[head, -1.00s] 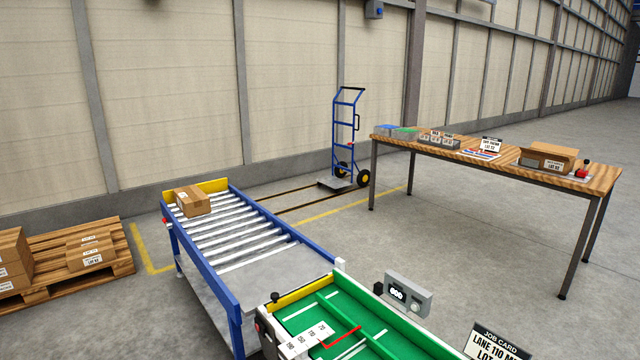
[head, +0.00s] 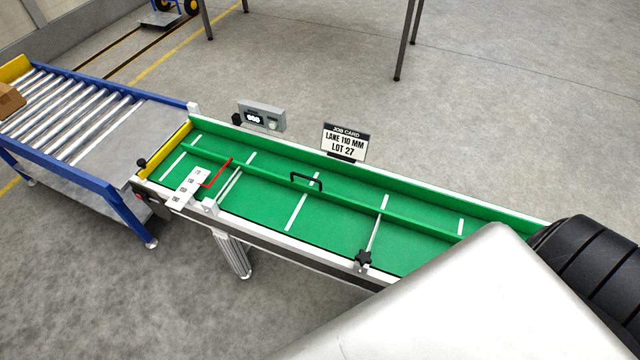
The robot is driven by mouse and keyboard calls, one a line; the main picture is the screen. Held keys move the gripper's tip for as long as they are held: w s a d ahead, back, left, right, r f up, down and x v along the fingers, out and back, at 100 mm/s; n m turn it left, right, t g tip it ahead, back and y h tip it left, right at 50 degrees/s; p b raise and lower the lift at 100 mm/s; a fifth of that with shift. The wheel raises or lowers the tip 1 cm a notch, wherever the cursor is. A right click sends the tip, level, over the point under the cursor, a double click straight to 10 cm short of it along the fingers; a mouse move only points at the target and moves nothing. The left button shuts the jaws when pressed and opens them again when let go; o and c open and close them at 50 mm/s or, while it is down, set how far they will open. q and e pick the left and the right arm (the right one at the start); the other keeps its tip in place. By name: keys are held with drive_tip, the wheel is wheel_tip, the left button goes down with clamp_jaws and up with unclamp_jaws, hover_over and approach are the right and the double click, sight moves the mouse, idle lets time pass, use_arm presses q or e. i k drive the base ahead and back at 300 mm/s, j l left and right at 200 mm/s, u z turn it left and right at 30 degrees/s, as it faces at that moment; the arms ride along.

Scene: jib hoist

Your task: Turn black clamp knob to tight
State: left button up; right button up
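A black star-shaped clamp knob (head: 363,258) sits on the near edge of the green conveyor bed (head: 265,205), at the end of a thin rod that crosses the lane. Whether it is tight or loose cannot be told. A long green guide rail (head: 345,190) with a black handle (head: 306,181) runs along the bed. A smaller black knob (head: 141,163) stands at the left end, near a white scale plate (head: 187,188) with a red pointer (head: 217,173). Neither gripper shows. A white and black part of my own body covers the lower right and hides that end of the conveyor.
A job card (head: 345,142) reading "LANE 110 MM LOT 27" and a grey display box (head: 261,117) stand on the far side. A roller conveyor (head: 90,110) with a carton (head: 10,100) adjoins at left. Bare floor lies in front at lower left.

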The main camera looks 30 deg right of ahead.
sight(363, 257)
drive_tip(key=l+z, duration=0.1)
drive_tip(key=z, duration=0.75)
drive_tip(key=l+z, duration=0.15)
drive_tip(key=z, duration=0.3)
drive_tip(key=l+z, duration=0.1)
drive_tip(key=z, duration=0.35)
